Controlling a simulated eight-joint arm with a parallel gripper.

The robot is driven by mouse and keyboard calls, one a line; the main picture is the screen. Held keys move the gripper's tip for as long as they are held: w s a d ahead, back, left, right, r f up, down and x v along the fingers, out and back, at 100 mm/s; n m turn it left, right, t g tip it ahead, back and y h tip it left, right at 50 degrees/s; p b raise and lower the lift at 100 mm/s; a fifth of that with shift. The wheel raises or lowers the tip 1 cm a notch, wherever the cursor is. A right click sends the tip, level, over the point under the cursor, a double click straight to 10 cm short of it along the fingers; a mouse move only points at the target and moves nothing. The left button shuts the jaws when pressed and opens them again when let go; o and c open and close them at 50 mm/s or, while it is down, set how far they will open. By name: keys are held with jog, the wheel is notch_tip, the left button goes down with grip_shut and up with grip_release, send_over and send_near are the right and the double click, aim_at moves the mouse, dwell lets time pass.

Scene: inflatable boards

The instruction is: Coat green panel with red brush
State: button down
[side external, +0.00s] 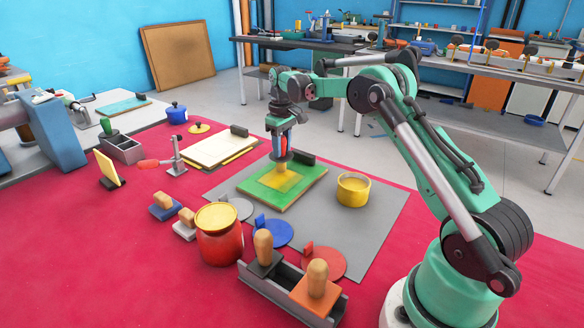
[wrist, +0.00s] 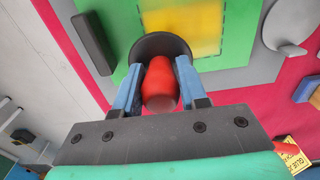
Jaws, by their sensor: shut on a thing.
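The green panel (side external: 310,187) lies flat on a grey mat, with a yellow patch (side external: 265,184) over its middle. In the wrist view the green panel (wrist: 120,20) also shows the yellow patch (wrist: 206,35). My gripper (side external: 280,140) is above the panel, its blue fingers shut on the red handle of the brush (wrist: 159,85). A dark block sits at the panel's far edge.
A yellow pot (side external: 353,191) stands right of the panel on the grey mat (side external: 372,222). A red jar with yellow lid (side external: 220,240) stands at front left. A grey rack (side external: 262,285) holds two wooden-handled tools. Blue (side external: 276,234) and red (side external: 325,264) discs lie in front.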

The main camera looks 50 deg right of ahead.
jog(key=shift+a, duration=3.95)
notch_tip(320, 180, up, 8)
jog(key=s+d+r, duration=0.5)
jog(key=s+r, duration=0.2)
jog(key=s, duration=0.3)
jog(key=s+d+r, duration=0.5)
jog(key=s+r, duration=0.2)
jog(key=s, duration=0.2)
jog(key=f, duration=1.9)
jog(key=shift+s+a+f, duration=0.1)
jog(key=shift+a+f, duration=0.1)
jog(key=shift+a, duration=0.05)
